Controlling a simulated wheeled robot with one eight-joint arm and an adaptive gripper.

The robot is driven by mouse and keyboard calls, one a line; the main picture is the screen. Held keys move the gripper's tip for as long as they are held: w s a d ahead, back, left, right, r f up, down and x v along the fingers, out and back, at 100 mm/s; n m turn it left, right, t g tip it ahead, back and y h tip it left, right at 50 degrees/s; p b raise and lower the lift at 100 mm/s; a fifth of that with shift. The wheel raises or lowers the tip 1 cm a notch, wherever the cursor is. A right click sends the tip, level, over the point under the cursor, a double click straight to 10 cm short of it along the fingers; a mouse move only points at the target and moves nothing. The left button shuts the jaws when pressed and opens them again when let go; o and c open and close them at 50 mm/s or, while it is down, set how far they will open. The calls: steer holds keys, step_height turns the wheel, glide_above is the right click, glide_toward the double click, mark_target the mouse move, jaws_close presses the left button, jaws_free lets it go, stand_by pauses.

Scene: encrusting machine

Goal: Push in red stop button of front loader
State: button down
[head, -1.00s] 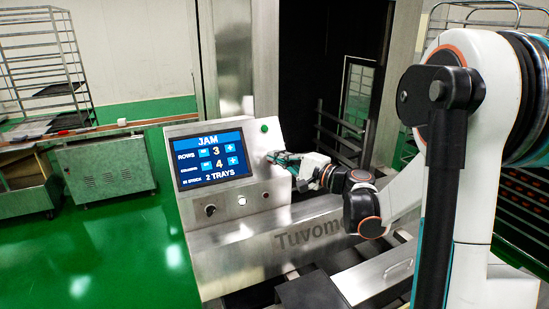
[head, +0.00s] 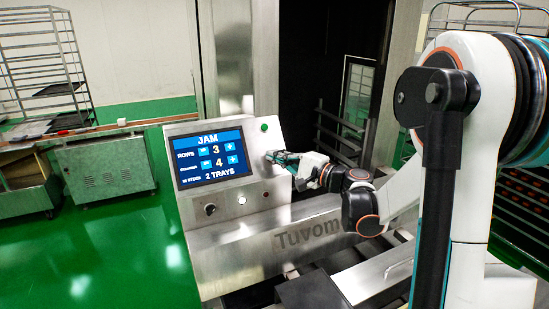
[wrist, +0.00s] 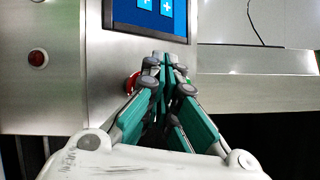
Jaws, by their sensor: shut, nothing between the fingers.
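The front loader's slanted steel control panel (head: 225,207) carries a lit screen (head: 210,158) reading "JAM". A red stop button (wrist: 132,82) shows beside the screen in the wrist view, partly hidden behind my fingers. In the head view my gripper covers that spot. My gripper (wrist: 166,60) is shut and empty, its fingertips together just beside the red button's edge in the picture. It also shows at the panel's right side in the head view (head: 272,157). I cannot tell whether the fingertips touch the button or the panel.
A green button (head: 264,127) sits at the panel's upper right. A small red lamp or button (wrist: 37,58) lies lower on the panel, near a white knob (head: 242,199) and a dark knob (head: 210,210). Green floor (head: 110,255) is free at left; a steel cabinet (head: 106,172) stands behind.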

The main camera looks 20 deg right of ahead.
steer(key=shift+w+f+b, duration=0.25)
steer(key=shift+w+b, duration=0.05)
steer(key=shift+w, duration=0.1)
stand_by(0.8)
steer(key=shift+s+r, duration=0.1)
steer(key=shift+s, duration=0.05)
steer(key=shift+s+r+p, duration=0.35)
steer(key=shift+s+r, duration=0.05)
steer(key=shift+s, duration=0.2)
steer(key=s+r+p, duration=0.1)
steer(key=s, duration=0.1)
steer(key=s+r+p, duration=0.1)
steer(key=s+r, duration=0.1)
stand_by(0.6)
